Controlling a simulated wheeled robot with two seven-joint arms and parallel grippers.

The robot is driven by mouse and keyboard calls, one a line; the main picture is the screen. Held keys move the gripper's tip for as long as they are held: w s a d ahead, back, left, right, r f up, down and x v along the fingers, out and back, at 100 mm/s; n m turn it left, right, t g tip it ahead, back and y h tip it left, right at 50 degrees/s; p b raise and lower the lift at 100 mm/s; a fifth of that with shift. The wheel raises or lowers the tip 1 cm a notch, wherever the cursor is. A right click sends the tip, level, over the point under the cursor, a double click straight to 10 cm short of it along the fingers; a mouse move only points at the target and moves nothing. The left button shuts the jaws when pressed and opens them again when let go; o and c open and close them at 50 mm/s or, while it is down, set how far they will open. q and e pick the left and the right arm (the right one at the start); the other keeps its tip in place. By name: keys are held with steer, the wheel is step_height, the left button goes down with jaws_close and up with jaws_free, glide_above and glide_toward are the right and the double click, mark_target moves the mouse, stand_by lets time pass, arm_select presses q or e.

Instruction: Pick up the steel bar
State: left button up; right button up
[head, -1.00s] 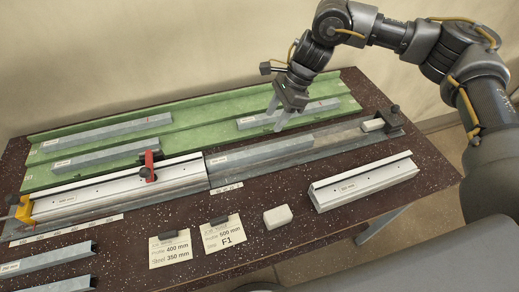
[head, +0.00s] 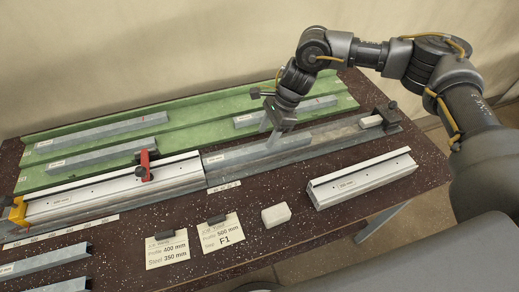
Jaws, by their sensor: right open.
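Several grey steel bars are in view. One steel bar (head: 238,155) lies in the bench channel, right of the white profile (head: 110,190). Another steel bar (head: 255,120) lies on the green rack behind it. My right gripper (head: 271,133) is open and points down over the bar in the channel, with its fingers at that bar's far side. I cannot tell whether the fingers touch the bar or straddle it. Part of the bar on the rack is hidden behind my gripper. My left gripper is not in view.
Two more bars lie on the green rack (head: 195,120) at left. A red clamp (head: 145,165) stands over the white profile. A second white profile (head: 362,178), a pale block (head: 276,215) and two cards (head: 222,235) lie in front. An end stop (head: 388,112) is at right.

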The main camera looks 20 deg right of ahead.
mark_target(259, 147)
steer(key=p+x, duration=0.1)
steer(key=x, duration=0.1)
steer(key=p+x, duration=0.1)
steer(key=shift+s+a+f, duration=0.2)
steer(key=shift+a+f, duration=0.05)
steer(key=shift+a, duration=0.05)
steer(key=shift+a+f, duration=0.2)
steer(key=shift+f, duration=0.35)
jaws_close()
steer(key=shift+r, duration=0.1)
